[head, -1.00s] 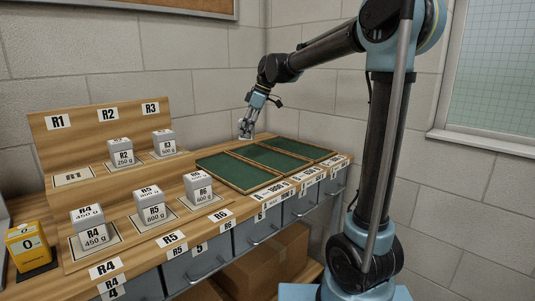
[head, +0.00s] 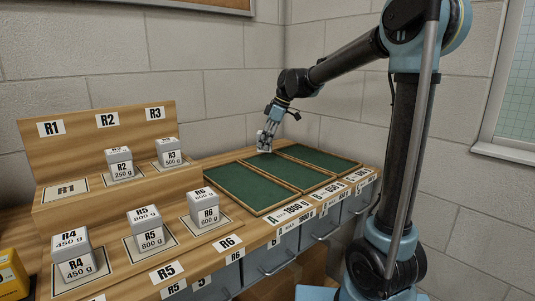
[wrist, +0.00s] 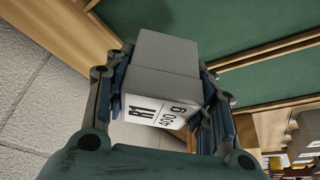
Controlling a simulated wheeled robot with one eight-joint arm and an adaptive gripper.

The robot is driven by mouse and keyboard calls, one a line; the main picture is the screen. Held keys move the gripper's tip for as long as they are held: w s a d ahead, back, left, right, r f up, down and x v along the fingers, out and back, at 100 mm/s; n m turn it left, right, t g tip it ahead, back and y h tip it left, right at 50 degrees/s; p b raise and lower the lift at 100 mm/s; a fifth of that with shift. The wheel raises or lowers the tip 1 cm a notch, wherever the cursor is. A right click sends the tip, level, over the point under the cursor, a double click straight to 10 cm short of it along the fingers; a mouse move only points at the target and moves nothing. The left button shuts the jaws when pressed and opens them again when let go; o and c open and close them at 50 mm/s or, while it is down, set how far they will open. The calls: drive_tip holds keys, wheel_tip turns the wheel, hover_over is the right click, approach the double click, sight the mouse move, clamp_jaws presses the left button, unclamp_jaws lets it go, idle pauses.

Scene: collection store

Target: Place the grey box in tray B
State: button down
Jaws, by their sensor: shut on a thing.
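The grey box (wrist: 166,58) carries a white label reading R1, 400 g. In the wrist view my gripper (wrist: 165,95) is shut on it, a finger on each side. In the head view my gripper (head: 266,138) holds the small grey box (head: 264,147) near the back edge of tray B (head: 283,167), the middle green-lined tray. Green lining and wooden rims lie beyond the box in the wrist view. I cannot tell how high the box is above the rim.
Tray A (head: 250,190) is on the left and tray C (head: 320,157) on the right; all three trays look empty. Several grey boxes, such as R6 (head: 204,206), stand on the wooden rack. The R1 spot (head: 66,191) is bare. A wall is close behind.

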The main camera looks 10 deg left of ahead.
drive_tip(key=shift+s+a+f, duration=0.1)
drive_tip(key=shift+s+f, duration=0.05)
drive_tip(key=shift+f, duration=2)
drive_tip(key=c, duration=0.7)
unclamp_jaws()
drive_tip(key=v, duration=1.2)
drive_tip(key=shift+s, duration=0.1)
